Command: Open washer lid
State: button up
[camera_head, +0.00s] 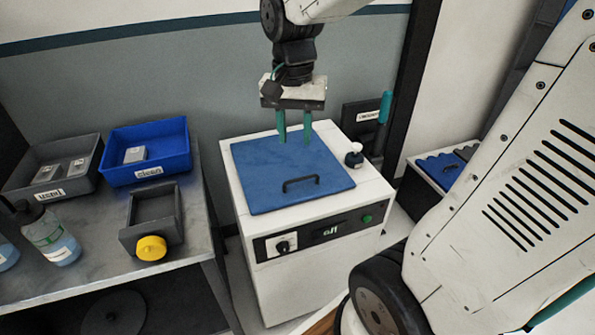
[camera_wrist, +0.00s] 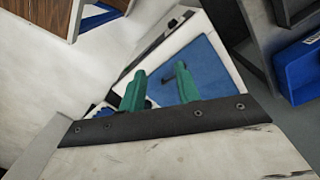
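The washer (camera_head: 300,262) is a white box with a blue lid (camera_head: 262,178) lying shut on its top. The lid has a dark bar handle (camera_head: 300,183) near its front edge. My gripper (camera_head: 295,141) points down over the back part of the lid, behind the handle. Its two green fingers are apart with nothing between them. The gripper also shows in the wrist view (camera_wrist: 160,85). The handle is not between the fingers.
A small knob-topped bottle (camera_head: 354,156) stands at the right of the washer's top. A table (camera_head: 100,272) at left holds a blue bin (camera_head: 146,160), a grey bin (camera_head: 50,190), a small grey box (camera_head: 150,215) and a spray bottle (camera_head: 55,240). The washer's front panel reads "off".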

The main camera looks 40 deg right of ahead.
jog(key=w+d+f+m+g, duration=0.1)
jog(key=w+d+f+m, duration=0.55)
jog(key=w, duration=0.25)
jog(key=m+g, duration=0.1)
jog(key=m, duration=0.5)
send_over(300, 186)
jog(key=shift+y, duration=0.3)
notch_tip(300, 186, down, 19)
jog(key=shift+r, duration=0.15)
jog(key=shift+f, duration=0.25)
grip_shut()
